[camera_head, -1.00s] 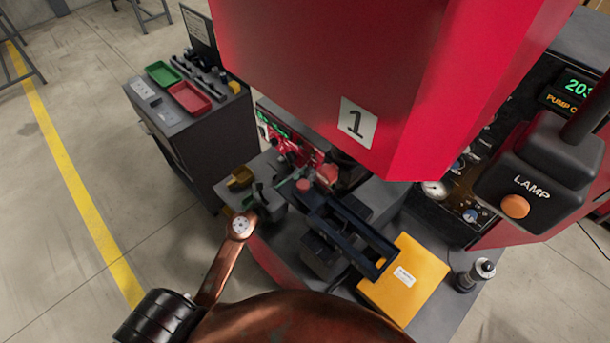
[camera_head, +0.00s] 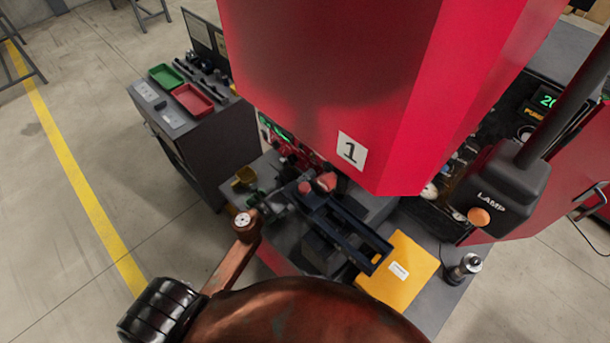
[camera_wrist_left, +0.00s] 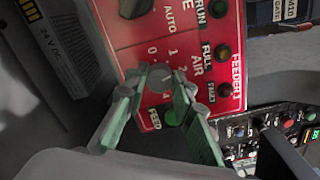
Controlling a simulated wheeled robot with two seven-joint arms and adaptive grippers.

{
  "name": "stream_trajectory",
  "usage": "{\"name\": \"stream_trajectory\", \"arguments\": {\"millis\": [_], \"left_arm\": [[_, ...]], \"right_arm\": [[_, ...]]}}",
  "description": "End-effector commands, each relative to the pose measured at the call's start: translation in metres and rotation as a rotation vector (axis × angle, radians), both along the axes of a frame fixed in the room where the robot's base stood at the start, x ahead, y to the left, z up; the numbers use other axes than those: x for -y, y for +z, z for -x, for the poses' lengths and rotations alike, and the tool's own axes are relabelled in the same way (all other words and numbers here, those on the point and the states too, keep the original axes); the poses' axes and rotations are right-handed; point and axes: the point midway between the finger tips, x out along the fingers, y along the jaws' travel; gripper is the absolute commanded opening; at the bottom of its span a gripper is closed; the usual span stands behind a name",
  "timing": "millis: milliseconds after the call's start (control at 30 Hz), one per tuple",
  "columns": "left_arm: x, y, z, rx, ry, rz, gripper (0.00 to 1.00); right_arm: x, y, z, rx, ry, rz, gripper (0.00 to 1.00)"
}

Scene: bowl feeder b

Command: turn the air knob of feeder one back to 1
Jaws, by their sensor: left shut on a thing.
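The red control panel of feeder one (camera_wrist_left: 205,35) fills the middle of the left wrist view, tilted, with AIR lettering and a number scale. The grey air knob (camera_wrist_left: 160,78) sits on it with scale numbers around it. My left gripper (camera_wrist_left: 158,82) has its green-padded fingers on either side of the knob and is shut on it. I cannot tell for certain which number the knob points to. In the head view my left gripper (camera_head: 276,203) is at the feeder's front, low and left of the red panel (camera_head: 285,145); the knob is hidden there. My right gripper is not in view.
A large red housing marked 1 (camera_head: 330,70) overhangs the panel. A dark rail (camera_head: 345,228) and a yellow box (camera_head: 400,270) lie right of my gripper. A lamp box (camera_head: 500,190) hangs at right. A dark cabinet with green and red trays (camera_head: 192,98) stands left.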

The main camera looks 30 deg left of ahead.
Motion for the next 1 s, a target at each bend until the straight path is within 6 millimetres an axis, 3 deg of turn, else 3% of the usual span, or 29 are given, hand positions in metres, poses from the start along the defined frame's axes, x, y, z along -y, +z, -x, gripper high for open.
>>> {"name": "stream_trajectory", "arguments": {"millis": [500, 1000], "left_arm": [[-0.001, 0.0, 0.0, -0.134, 0.003, 0.383, 0.0], [-0.002, -0.002, 0.0, -0.174, 0.003, 0.497, 0.0]], "right_arm": [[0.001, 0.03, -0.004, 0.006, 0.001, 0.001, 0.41], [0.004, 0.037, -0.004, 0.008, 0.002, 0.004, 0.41]]}}
